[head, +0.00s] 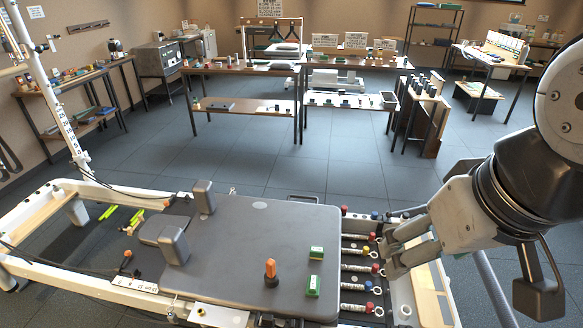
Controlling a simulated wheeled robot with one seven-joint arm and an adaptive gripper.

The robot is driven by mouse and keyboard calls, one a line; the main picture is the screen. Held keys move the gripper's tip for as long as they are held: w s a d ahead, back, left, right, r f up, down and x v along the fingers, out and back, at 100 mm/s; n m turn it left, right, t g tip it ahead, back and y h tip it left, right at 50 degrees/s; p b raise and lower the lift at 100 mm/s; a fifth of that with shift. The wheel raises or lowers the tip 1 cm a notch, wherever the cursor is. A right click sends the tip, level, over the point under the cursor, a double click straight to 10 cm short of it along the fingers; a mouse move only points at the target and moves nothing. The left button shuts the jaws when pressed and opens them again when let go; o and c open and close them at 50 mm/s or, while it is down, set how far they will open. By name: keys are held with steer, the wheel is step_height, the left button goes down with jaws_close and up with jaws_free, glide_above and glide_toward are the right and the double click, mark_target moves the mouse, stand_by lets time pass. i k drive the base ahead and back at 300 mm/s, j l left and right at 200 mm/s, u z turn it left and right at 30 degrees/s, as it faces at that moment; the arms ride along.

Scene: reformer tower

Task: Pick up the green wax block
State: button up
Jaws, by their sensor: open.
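Two small green blocks lie on the dark carriage pad. One green block (317,253) is near the pad's right edge, and the other green block (314,285) lies closer to me. Both show pale markings, and I cannot tell which of them is the wax block. My gripper (389,250) is open, to the right of both blocks and apart from them. Its fingers point left, over the spring area beside the pad. No block is between the fingers.
An orange-handled object (270,272) stands on the pad left of the green blocks. Several springs (356,253) with coloured ends line the pad's right side. Grey shoulder rests (173,244) rise on the left. The pad's middle (240,235) is clear. Work tables (240,70) stand farther back.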

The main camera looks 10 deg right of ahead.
mark_target(317, 253)
steer(key=k+l+u, duration=0.1)
steer(key=l+u, duration=0.4)
steer(key=l, duration=0.8)
